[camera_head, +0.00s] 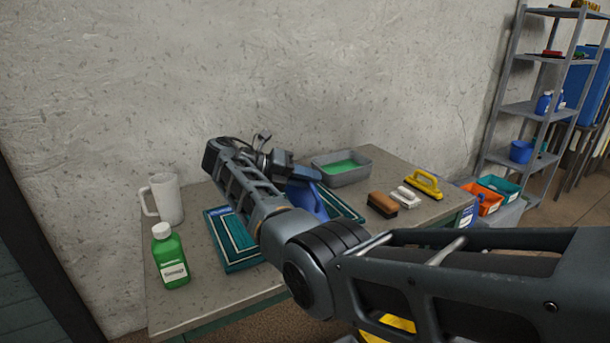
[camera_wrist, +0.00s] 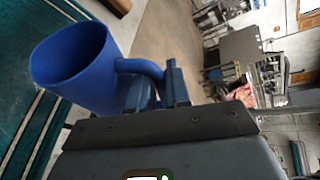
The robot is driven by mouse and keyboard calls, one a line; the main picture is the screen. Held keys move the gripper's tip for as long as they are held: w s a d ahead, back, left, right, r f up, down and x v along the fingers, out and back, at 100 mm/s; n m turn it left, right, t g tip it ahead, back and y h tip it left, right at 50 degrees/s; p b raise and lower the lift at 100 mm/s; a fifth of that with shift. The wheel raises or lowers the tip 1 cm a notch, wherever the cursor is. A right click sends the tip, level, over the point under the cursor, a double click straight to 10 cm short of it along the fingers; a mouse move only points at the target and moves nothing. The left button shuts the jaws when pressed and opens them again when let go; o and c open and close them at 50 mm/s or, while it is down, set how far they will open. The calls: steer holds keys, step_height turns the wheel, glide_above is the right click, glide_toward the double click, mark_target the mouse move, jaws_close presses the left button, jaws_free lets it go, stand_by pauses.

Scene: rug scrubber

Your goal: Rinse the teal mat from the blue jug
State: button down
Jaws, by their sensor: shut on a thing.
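The teal mat (camera_head: 232,254), with pale border lines, lies on the grey table; my arm hides its middle. Its edge shows at the left of the wrist view (camera_wrist: 12,125). The blue jug (camera_head: 308,200) is held over the mat, partly hidden by my arm. In the wrist view the jug (camera_wrist: 90,75) shows its open mouth toward the upper left, on the mat's side, and it looks tilted. My gripper (camera_wrist: 158,88) is shut on the jug's handle. I see no water flowing.
A green bottle (camera_head: 170,258) and a white mug (camera_head: 163,198) stand at the table's left. A grey tray with green liquid (camera_head: 342,174) is at the back. A brown brush (camera_head: 382,205), a white brush (camera_head: 405,196) and a yellow-handled tool (camera_head: 425,184) lie at right.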

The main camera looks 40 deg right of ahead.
steer(key=shift+s+a+r+m+t, duration=0.15)
steer(key=shift+s+r+m+t, duration=0.35)
steer(key=shift+s+m, duration=0.1)
steer(key=shift+s+a+f+m+t, duration=0.15)
steer(key=shift+f+m+t, duration=0.1)
steer(key=shift+m+t, duration=0.2)
steer(key=shift+s+d+f+m+t, duration=0.1)
steer(key=shift+s+f+m+t, duration=0.1)
steer(key=shift+m+t, duration=0.2)
steer(key=shift+s+a+f+m+t+h, duration=0.1)
steer(key=shift+m+t+h, duration=0.2)
steer(key=shift+m, duration=0.2)
steer(key=shift+s+a+f+m+t+h, duration=0.1)
steer(key=shift+m+t+h, duration=0.1)
steer(key=shift+m+t, duration=0.2)
steer(key=shift+w+d+f+m+t, duration=0.1)
steer(key=shift+w+f+m+t, duration=0.05)
steer(key=shift+f+m+t, duration=0.3)
steer(key=shift+d+f+b, duration=0.1)
steer(key=shift+b, duration=0.2)
